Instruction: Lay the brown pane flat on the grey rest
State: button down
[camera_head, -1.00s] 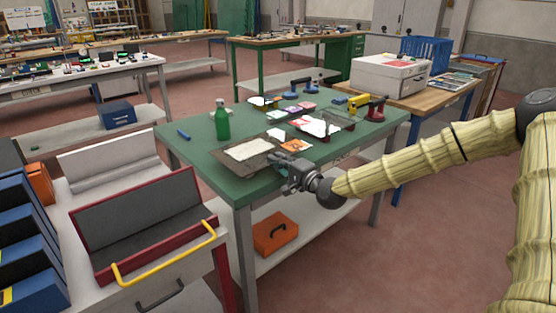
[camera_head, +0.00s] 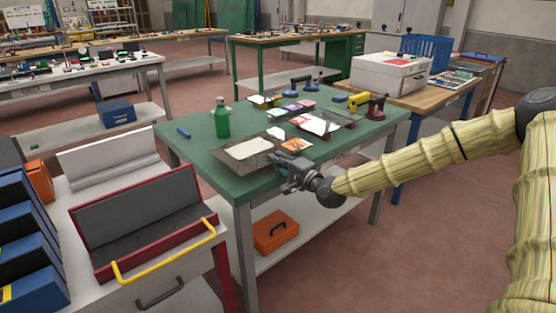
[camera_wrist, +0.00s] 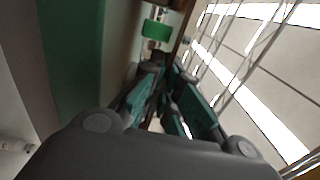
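A brown see-through pane (camera_head: 229,157) lies on the green table near its front edge, with a pale sheet-like area showing within it. My gripper (camera_head: 279,168) is at the front edge of the table, at the pane's near right corner. In the wrist view, the teal-padded fingers (camera_wrist: 166,72) stand apart with a narrow gap. A brown strip (camera_wrist: 184,28) runs beyond their tips; I cannot tell whether it is the pane's edge or whether the fingers touch it. A grey-lined rest with a red frame (camera_head: 140,225) stands on the white bench at left, with a raised grey back.
A green bottle (camera_head: 222,120) stands behind the pane. Orange cards (camera_head: 295,145), a white sheet (camera_head: 315,124) and red-and-yellow tools (camera_head: 370,103) lie to its right. Blue bins (camera_head: 25,235) stand at far left.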

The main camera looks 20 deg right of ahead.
jog(key=shift+f, duration=0.2)
dwell(0.3)
jog(key=c, duration=1.6)
grip_release()
jog(key=shift+o, duration=0.2)
jog(key=shift+f, duration=0.15)
jog(key=shift+s, duration=0.15)
jog(key=v, duration=1.1)
jog(key=shift+s+d, duration=0.2)
jog(key=shift+s, duration=0.15)
